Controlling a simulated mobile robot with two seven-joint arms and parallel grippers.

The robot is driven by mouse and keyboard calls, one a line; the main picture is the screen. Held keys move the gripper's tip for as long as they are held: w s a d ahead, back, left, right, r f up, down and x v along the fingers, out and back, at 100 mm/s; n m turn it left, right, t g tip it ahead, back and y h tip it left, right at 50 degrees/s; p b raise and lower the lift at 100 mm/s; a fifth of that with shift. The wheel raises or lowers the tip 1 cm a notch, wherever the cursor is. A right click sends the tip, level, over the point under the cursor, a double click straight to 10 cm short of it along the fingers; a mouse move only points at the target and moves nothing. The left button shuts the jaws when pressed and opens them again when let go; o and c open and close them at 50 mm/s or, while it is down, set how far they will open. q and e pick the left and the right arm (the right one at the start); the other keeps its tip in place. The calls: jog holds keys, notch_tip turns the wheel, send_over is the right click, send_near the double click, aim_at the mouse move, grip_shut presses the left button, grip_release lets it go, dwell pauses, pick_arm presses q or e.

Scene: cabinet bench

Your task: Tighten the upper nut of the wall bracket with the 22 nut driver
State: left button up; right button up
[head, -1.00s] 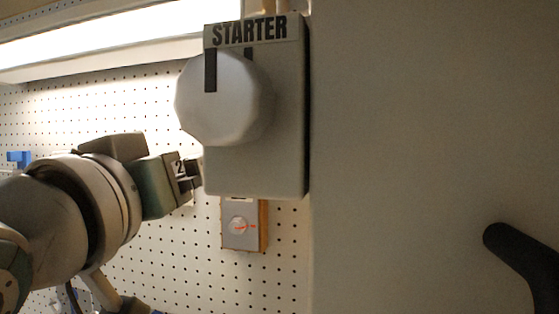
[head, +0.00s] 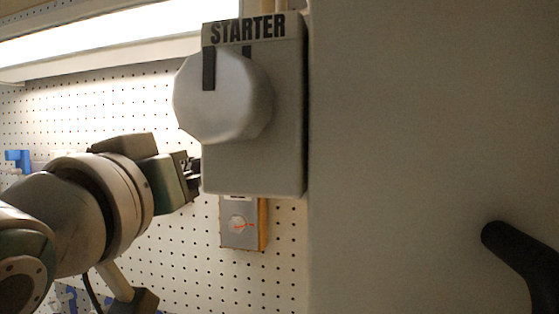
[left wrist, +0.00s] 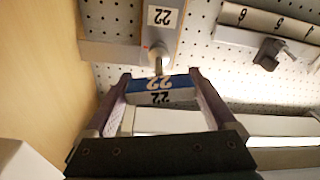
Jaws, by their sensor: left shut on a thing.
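My left gripper (left wrist: 160,76) is shut on the 22 nut driver (left wrist: 150,96), a blue and white block marked 22. The driver's metal end (left wrist: 157,62) points at the wall bracket (left wrist: 174,40), a grey plate with a 22 label, and meets it near a red mark. The upper nut is hidden there; I cannot tell whether the socket is fully seated. In the head view my left gripper (head: 192,173) is beside the starter box, which hides the bracket's upper part. The bracket's lower part (head: 238,238) shows a round nut (head: 237,224) with red lines. My right gripper is out of view.
The starter box (head: 285,120) with its big pale knob (head: 225,95) stands close to my left gripper. A plain panel (head: 410,120) with a black handle (head: 525,262) fills the right. A numbered rack (left wrist: 270,45) with a black knob-like part (left wrist: 268,54) is on the pegboard.

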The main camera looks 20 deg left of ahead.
pick_arm(q)
jog(key=shift+w+r, duration=0.1)
jog(key=shift+w, duration=0.6)
dwell(0.4)
dwell(0.3)
jog(key=shift+m+p, duration=0.3)
jog(key=shift+m, duration=0.3)
jog(key=shift+m+h, duration=0.3)
jog(key=shift+m, duration=0.7)
jog(key=shift+p, duration=0.3)
